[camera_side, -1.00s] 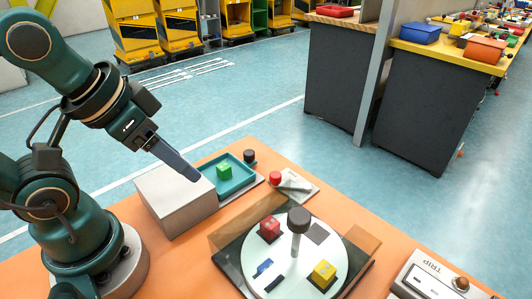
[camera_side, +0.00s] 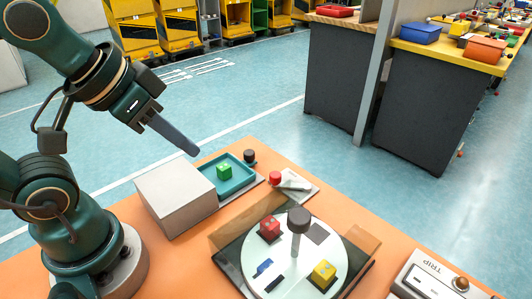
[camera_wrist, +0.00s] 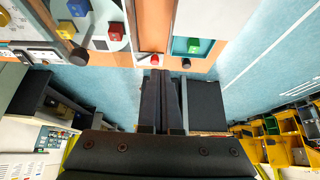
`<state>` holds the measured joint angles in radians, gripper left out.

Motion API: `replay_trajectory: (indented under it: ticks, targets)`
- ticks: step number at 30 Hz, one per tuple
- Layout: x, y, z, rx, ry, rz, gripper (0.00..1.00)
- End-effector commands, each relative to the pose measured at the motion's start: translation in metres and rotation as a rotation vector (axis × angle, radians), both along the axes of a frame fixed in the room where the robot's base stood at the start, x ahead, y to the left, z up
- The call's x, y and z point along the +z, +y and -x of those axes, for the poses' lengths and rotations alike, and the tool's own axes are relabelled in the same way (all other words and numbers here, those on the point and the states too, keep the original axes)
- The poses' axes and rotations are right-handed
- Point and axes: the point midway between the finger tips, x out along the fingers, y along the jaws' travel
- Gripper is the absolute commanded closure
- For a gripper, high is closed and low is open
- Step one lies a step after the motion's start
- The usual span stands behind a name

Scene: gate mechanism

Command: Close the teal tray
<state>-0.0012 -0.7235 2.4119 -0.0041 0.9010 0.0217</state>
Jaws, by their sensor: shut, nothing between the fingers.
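A dark round knob (camera_side: 249,156) stands at the tray's far end. My gripper (camera_side: 194,151) is shut and empty, in the air above and behind the box and tray, apart from both.
A red button (camera_side: 275,177) on a grey base is right of the tray. A white turntable (camera_side: 290,262) with a tall dark knob and red, blue and yellow blocks stands in front. A TRIP box (camera_side: 435,280) is at front right. The table's front left is mostly clear.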

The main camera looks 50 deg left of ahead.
Motion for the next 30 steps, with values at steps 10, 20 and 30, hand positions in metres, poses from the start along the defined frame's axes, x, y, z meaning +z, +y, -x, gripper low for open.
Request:
replay_trajectory:
  ticks: [10, 20, 30]
  targets:
    - [0.043, 0.018, -0.096, 0.037, -0.01, -0.011, 1.0]
    - [0.013, 0.057, -0.187, 0.106, 0.072, -0.004, 1.0]
    - [-0.05, 0.087, -0.216, 0.167, 0.198, 0.019, 1.0]
